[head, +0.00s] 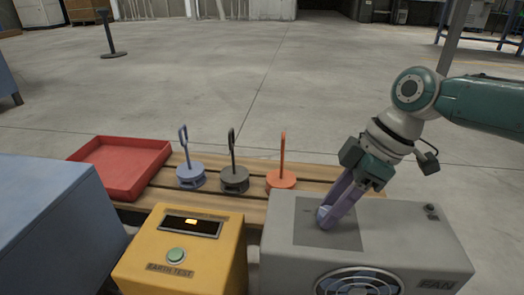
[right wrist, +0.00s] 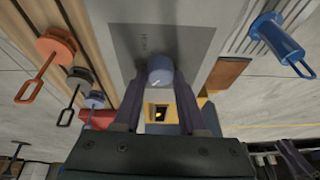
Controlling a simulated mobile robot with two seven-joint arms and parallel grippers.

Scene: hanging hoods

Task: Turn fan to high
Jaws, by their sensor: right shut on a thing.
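The fan unit (head: 410,245) is a grey box at the front right in the head view, with a FAN label and a round grille on its front. A blue-grey round knob (right wrist: 160,66) with a short white mark sits on the dark panel (head: 312,238) on top. My right gripper (head: 329,213) reaches down to the panel and is shut on the knob, one purple finger on each side in the right wrist view.
A yellow earth test box (head: 160,240) with a green button stands left of the fan. Behind are blue, black and orange hooked discs (head: 233,179) on wooden slats and a red tray (head: 120,165). A blue hooked cylinder (right wrist: 275,38) shows in the wrist view.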

